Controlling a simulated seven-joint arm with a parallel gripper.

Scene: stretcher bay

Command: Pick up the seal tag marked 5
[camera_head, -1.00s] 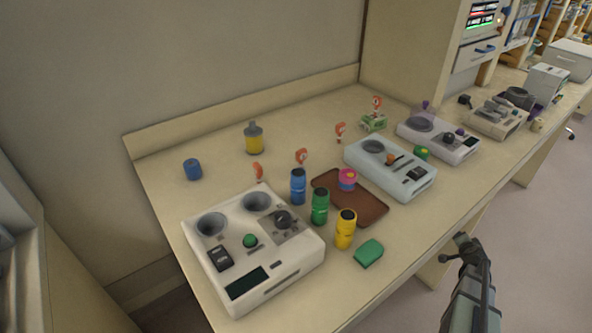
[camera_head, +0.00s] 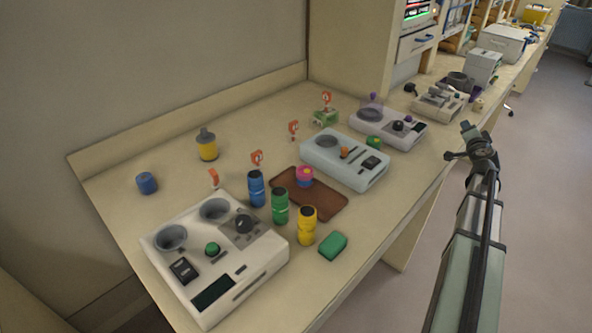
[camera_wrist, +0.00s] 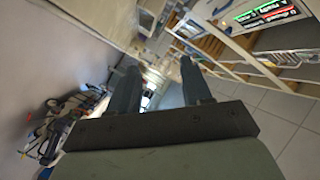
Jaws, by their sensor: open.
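Several small orange-red tags with pale marks stand in a row on the bench: one behind the near white console (camera_head: 213,177), one behind the blue bottle (camera_head: 257,157), one farther back (camera_head: 293,129), and one at the green block (camera_head: 326,100). Their marks are too small to read, so I cannot tell which is 5. My gripper (camera_head: 457,143) is off the bench's right edge, well away from the tags. In the wrist view its two fingers (camera_wrist: 158,65) are apart with nothing between them, and no tag shows there.
The near white console (camera_head: 225,265), blue bottle (camera_head: 256,190), green bottle (camera_head: 280,207) and yellow bottle (camera_head: 307,226) crowd the front. A brown tray (camera_head: 325,205) holds a pink-and-yellow piece (camera_head: 305,177). A pale console (camera_head: 345,160) stands behind.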

